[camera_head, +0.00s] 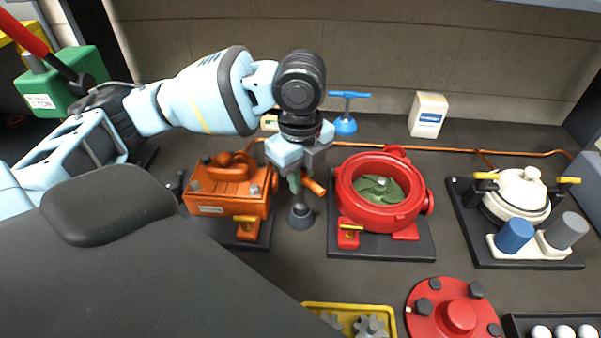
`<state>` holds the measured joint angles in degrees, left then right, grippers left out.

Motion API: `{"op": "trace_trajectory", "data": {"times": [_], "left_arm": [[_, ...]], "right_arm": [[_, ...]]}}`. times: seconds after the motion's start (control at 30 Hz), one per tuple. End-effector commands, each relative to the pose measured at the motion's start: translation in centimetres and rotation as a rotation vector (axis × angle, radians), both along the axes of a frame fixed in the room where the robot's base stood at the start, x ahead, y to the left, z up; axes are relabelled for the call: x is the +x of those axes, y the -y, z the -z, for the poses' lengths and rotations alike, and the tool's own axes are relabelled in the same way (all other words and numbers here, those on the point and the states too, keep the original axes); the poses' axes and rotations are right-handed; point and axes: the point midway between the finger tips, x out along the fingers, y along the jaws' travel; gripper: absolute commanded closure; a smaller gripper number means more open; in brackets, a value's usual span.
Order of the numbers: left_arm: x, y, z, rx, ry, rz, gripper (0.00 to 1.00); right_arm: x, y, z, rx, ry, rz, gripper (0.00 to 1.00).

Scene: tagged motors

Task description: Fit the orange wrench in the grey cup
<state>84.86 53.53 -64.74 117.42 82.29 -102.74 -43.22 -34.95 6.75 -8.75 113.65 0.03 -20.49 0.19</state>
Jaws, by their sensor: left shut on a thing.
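The orange wrench (315,187) is in the jaws of my left gripper (297,176), between the orange machine and the red pump. Its orange handle end sticks out to the right of the jaws, and the rest is mostly hidden by the gripper. Directly below is a small dark grey cup (301,217) with a flared base, standing on the bench. The wrench's lower end lines up with the cup; I cannot tell whether it is seated inside. My right gripper is not in view.
The orange machine (225,190) stands close on the left, and the red pump (382,190) close on the right. A blue T-handled wrench (348,95) stands in a blue cup (345,127) behind. A white holder with blue and grey cylinders (566,230) is far right.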

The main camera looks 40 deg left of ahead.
Motion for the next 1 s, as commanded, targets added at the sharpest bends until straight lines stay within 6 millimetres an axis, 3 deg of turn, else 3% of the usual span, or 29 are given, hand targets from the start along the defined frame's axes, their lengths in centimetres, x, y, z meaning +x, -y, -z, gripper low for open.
{"op": "trace_trajectory", "data": {"times": [1.0], "left_arm": [[0.0, 0.0, 2.2, 0.000, 0.001, 0.000, 1.00]], "right_arm": [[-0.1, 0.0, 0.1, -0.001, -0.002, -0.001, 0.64]]}}
